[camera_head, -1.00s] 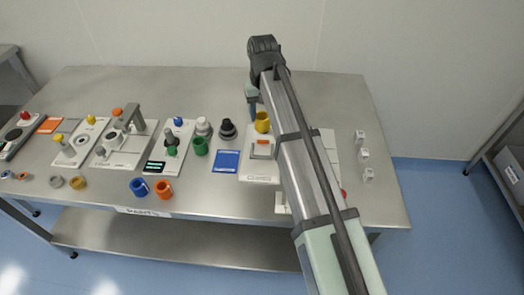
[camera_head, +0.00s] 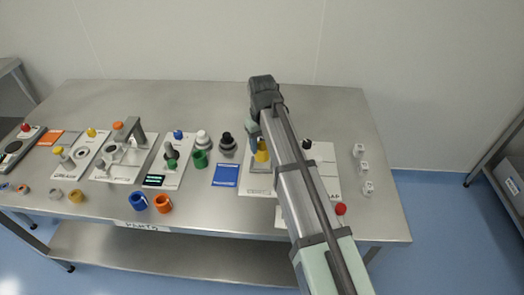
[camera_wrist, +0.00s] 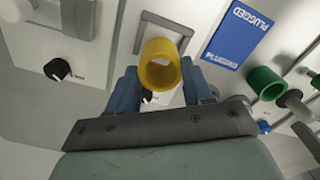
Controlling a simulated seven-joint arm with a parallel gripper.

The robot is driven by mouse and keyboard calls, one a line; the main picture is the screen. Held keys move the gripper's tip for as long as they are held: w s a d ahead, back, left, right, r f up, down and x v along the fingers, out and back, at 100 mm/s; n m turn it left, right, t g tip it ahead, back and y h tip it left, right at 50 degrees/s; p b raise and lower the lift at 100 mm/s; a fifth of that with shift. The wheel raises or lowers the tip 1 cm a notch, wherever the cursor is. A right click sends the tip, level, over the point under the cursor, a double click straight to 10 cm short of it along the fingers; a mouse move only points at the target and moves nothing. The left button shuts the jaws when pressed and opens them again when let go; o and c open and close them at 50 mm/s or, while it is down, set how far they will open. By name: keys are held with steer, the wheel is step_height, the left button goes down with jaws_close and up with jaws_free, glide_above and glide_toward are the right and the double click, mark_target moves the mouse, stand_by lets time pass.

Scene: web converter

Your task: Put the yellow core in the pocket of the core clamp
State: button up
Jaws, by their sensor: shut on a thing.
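The yellow core (camera_wrist: 160,85) is a short hollow ring. My gripper (camera_wrist: 160,70) is shut on it, with one blue finger on each side. In the head view the yellow core (camera_head: 262,153) is over a white panel (camera_head: 259,187) with a grey square frame. This panel appears to be the core clamp. The frame (camera_wrist: 143,20) shows just beyond the core in the wrist view. My arm covers part of the panel, and I cannot tell whether the core touches it or where the pocket is.
A blue card (camera_head: 226,175) lies left of the panel, with a green cup (camera_head: 200,159) behind it. A dark knob (camera_head: 306,144) and a red knob (camera_head: 340,209) show right of my arm. White blocks (camera_head: 363,168) stand at the right.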

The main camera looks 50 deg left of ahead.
steer(key=shift+f, duration=1.7)
steer(key=shift+f, duration=0.1)
steer(key=o, duration=1)
steer(key=shift+c, duration=0.2)
step_height(320, 180, up, 12)
